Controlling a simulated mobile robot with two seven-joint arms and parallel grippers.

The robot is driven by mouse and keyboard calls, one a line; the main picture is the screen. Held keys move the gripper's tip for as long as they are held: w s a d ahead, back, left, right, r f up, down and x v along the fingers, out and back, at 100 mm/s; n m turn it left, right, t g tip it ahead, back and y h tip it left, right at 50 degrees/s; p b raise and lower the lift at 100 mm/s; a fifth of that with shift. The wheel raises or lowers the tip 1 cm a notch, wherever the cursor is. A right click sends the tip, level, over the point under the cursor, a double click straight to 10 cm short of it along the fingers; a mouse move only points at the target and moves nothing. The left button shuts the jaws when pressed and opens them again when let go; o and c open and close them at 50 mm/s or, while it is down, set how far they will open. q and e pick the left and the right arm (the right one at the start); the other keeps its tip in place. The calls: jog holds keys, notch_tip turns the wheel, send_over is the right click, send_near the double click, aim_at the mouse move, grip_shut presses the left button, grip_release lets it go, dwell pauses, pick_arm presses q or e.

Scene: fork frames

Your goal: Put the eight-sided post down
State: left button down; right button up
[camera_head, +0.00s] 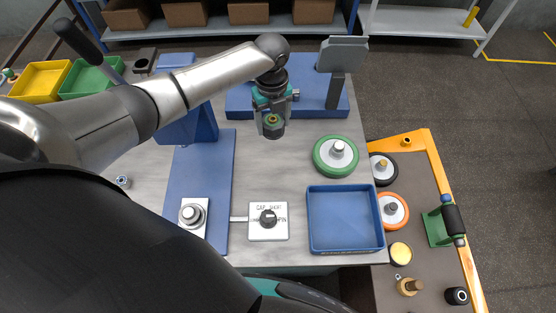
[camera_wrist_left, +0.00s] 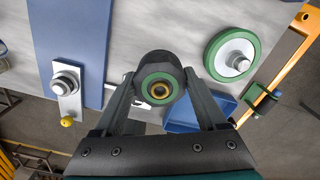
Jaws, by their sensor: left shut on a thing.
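My left gripper (camera_head: 271,122) hangs over the grey workbench, between the blue stand at the back and the switch plate in front. It is shut on the eight-sided post (camera_wrist_left: 160,80), a dark, stubby piece with a green ring and a brass-coloured centre on its end. The post also shows in the head view (camera_head: 273,127), held between the fingers. In the left wrist view the two fingers (camera_wrist_left: 160,92) press on its sides. The post appears to be above the bench; its far end is hidden. My right gripper is not in view.
A green-rimmed wheel (camera_head: 336,156) lies right of the gripper. A blue tray (camera_head: 345,243) and a switch plate (camera_head: 268,232) are at the front. A blue stand (camera_head: 300,98) is behind. An orange-edged cart (camera_head: 440,180) with wheels and parts adjoins the bench at right.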

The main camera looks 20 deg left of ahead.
aim_at(274, 166)
pick_arm(q)
jog(key=shift+f+b, duration=9)
jog(key=shift+f, duration=0.3)
jog(key=shift+f, duration=0.15)
grip_release()
jog(key=shift+s+f, duration=0.1)
notch_tip(274, 166, up, 12)
jog(key=p, duration=1.2)
jog(key=shift+r, duration=0.25)
